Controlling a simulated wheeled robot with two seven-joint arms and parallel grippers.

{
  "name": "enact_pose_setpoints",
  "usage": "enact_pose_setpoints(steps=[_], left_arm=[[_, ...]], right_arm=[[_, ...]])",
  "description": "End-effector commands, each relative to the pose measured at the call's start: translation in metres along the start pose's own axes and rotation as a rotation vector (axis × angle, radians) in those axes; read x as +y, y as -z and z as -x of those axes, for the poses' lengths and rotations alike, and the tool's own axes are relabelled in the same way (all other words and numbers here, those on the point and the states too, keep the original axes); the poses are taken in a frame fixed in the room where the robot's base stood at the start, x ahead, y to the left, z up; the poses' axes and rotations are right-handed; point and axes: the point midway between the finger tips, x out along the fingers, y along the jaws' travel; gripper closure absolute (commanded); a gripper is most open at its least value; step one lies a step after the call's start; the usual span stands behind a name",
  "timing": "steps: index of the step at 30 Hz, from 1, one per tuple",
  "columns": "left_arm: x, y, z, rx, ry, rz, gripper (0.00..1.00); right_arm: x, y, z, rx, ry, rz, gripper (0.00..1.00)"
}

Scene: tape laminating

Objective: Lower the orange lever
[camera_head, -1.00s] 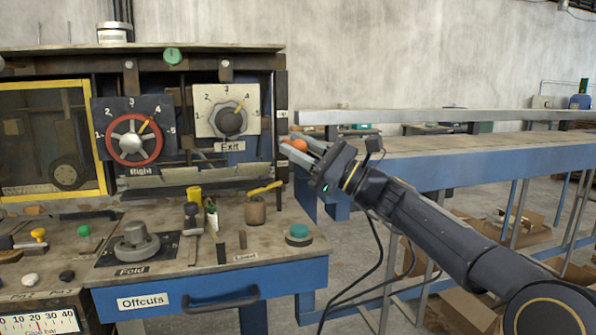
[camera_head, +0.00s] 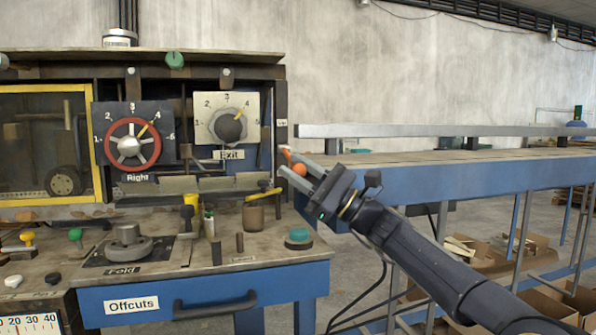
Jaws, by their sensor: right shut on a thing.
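The orange lever (camera_head: 299,169) shows as an orange ball with a slim orange part just above and left of it, at the right side of the machine. My right gripper (camera_head: 294,176) reaches in from the right, and its fingers are shut on the orange lever. The near finger covers part of it, so the lever's lower part and pivot are hidden. My left gripper does not show.
The machine panel carries a Right dial (camera_head: 131,143) and an Exit dial (camera_head: 229,127). A workbench with a green button (camera_head: 298,236) and a blue Offcuts drawer (camera_head: 160,301) stands below. A long blue-sided table (camera_head: 480,178) extends behind my right arm.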

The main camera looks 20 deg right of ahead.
Motion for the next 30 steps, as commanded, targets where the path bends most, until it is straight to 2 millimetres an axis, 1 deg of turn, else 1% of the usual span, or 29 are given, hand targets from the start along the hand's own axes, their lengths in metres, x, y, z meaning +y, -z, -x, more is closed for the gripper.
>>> enact_pose_setpoints(steps=[1,3,4,8,9,17,20,30], left_arm=[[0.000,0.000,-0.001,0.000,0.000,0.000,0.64],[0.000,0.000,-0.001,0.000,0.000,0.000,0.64],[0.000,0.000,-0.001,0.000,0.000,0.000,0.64],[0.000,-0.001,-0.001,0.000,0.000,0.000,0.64],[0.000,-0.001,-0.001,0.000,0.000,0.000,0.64],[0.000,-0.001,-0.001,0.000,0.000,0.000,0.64],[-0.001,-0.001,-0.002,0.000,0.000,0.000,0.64],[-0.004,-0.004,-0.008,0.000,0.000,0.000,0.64]], right_arm=[[0.002,0.010,0.003,0.018,-0.003,-0.009,1.00],[0.003,0.011,0.003,0.019,-0.004,-0.009,1.00],[0.003,0.011,0.003,0.019,-0.004,-0.010,0.68],[0.003,0.012,0.003,0.020,-0.003,-0.010,0.51],[0.003,0.011,0.003,0.020,-0.003,-0.010,0.49],[0.002,0.009,0.003,0.016,-0.002,-0.007,0.49],[0.002,0.008,0.010,0.015,-0.002,-0.006,0.49],[0.002,0.007,0.065,0.016,0.000,-0.006,0.49]])
